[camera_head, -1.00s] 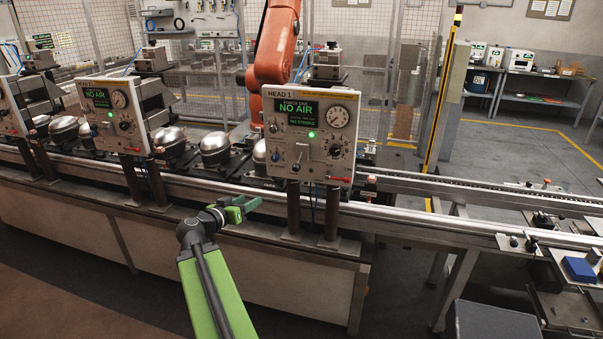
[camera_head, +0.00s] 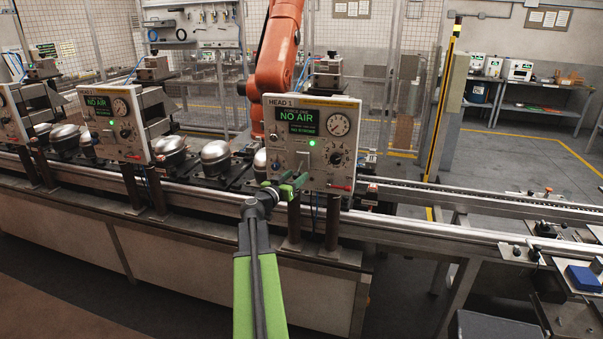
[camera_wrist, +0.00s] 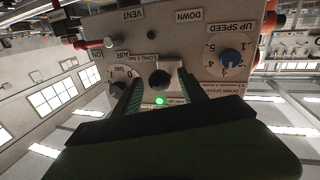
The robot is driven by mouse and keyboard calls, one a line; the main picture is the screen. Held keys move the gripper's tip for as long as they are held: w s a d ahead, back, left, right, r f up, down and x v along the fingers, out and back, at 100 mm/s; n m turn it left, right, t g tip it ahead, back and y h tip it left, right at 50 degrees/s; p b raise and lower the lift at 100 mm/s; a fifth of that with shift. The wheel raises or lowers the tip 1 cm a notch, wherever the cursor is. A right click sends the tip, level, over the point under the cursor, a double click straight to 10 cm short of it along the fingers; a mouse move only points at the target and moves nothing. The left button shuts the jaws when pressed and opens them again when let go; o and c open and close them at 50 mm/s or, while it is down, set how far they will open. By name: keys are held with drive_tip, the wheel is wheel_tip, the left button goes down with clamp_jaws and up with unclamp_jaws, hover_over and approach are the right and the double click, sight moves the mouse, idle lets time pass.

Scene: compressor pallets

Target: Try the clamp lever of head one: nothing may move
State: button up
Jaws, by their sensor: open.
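The head 1 panel (camera_head: 285,145) is a pale upright plate with a dark display reading NO AIR and a lit green lamp. Its clamp lever (camera_head: 300,163) is a small dark-ended lever low on the plate. In the wrist view, turned upside down, a black lever end (camera_wrist: 160,79) lies between my fingers, beside DOWN and a partly hidden UP label. My green gripper (camera_head: 290,183) is open in front of the panel's lower part, and its fingers (camera_wrist: 161,86) show a gap on each side of the lever end. Depth and contact cannot be told.
A pressure gauge (camera_head: 339,124), a dark knob (camera_head: 336,158) and a red lever (camera_head: 341,187) sit close by on the panel. Another head panel (camera_head: 112,125) stands to the left. An orange robot arm (camera_head: 279,60) rises behind. The rail (camera_head: 440,222) runs along the front.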

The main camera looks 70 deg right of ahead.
sight(299, 170)
drive_tip(key=d, duration=0.4)
drive_tip(key=shift+s, duration=0.4)
drive_tip(key=shift+c, duration=0.2)
clamp_jaws()
drive_tip(key=shift+d, duration=0.1)
idle(0.8)
